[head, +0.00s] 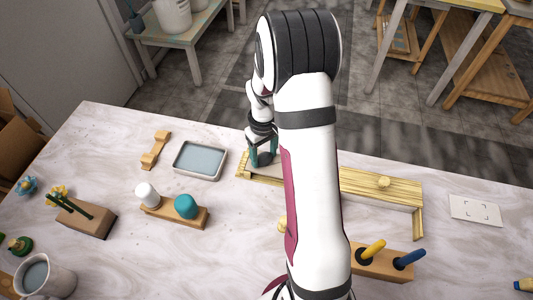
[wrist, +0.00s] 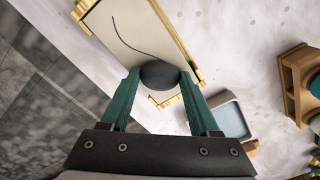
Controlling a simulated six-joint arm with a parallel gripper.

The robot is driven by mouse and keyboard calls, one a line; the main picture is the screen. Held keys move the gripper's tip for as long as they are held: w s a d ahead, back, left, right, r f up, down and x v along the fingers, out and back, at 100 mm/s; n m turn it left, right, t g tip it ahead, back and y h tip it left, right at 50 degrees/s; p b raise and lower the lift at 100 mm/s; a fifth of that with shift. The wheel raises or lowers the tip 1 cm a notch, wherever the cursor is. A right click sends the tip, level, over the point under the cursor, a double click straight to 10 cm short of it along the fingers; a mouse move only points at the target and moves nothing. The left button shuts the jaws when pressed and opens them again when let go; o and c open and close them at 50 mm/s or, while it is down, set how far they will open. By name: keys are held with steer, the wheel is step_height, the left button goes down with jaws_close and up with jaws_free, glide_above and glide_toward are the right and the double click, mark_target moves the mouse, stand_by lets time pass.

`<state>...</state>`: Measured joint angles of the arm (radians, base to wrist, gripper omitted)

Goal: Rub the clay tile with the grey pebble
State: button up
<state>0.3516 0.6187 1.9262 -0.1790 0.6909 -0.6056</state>
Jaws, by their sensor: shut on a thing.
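My gripper (head: 264,161) is shut on the dark grey pebble, at the far side of the table. In the wrist view the pebble (wrist: 160,75) sits between the two teal fingertips of the gripper (wrist: 160,78). The pale clay tile (wrist: 130,28) lies under and beyond the pebble, in a light wooden frame, with a thin dark curved line on it. The pebble overlaps the tile's near end; I cannot tell whether it touches. In the head view a strip of the tile (head: 266,171) shows below the fingers, and my arm hides much of the rest.
A shallow tray of water (head: 200,160) and a wooden rest (head: 155,150) stand left of the gripper. A wooden stand (head: 160,210) holds a white and a teal tool.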

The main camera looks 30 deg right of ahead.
steer(key=s+d, duration=0.4)
steer(key=s, duration=0.1)
steer(key=shift+d, duration=0.4)
steer(key=shift+s+a, duration=0.2)
steer(key=shift+s, duration=0.1)
steer(key=shift+w+a, duration=1.3)
steer(key=shift+a, duration=0.3)
steer(key=shift+w+a, duration=1.3)
steer(key=shift+a, duration=0.25)
steer(key=s+d, duration=0.5)
steer(key=shift+s+d, duration=0.25)
steer(key=shift+w+a, duration=2.75)
steer(key=shift+a, duration=0.05)
steer(key=shift+r, duration=4.15)
